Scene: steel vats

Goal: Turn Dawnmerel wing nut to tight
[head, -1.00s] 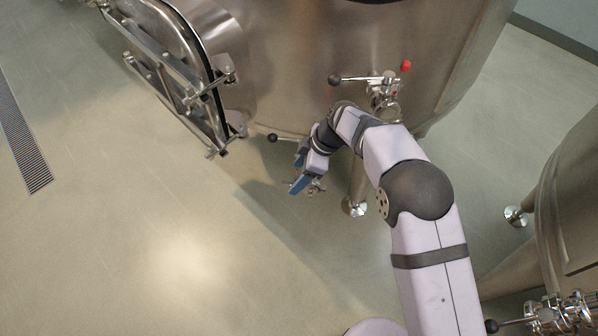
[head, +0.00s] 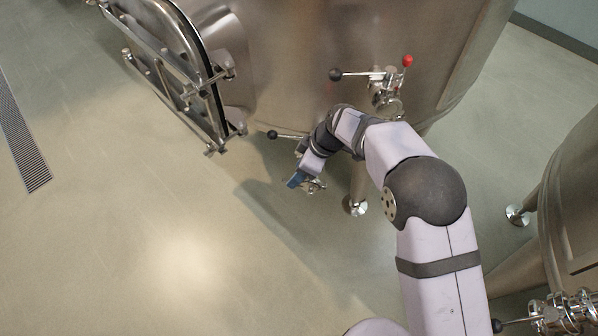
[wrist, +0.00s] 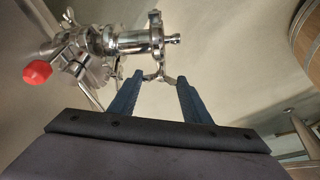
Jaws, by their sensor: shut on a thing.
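In the wrist view, the wing nut (wrist: 158,79) is a small shiny metal piece with two wings, on a clamp ring (wrist: 157,38) at the end of a steel valve (wrist: 112,42). My gripper (wrist: 161,78) has its two blue fingers on either side of the wing nut, shut on it. In the head view, my gripper (head: 295,181) is low in front of the large vat (head: 300,60), at the lower valve fitting (head: 315,187). My wrist hides much of this valve, and the nut cannot be made out there. No name label is readable.
A black-knobbed lever (head: 272,135) sticks out left of my wrist. An upper valve (head: 385,90) with a red knob sits above my arm. The vat's open door (head: 175,75) is at left. A vat leg (head: 357,185) is close to the right. The floor at front left is clear.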

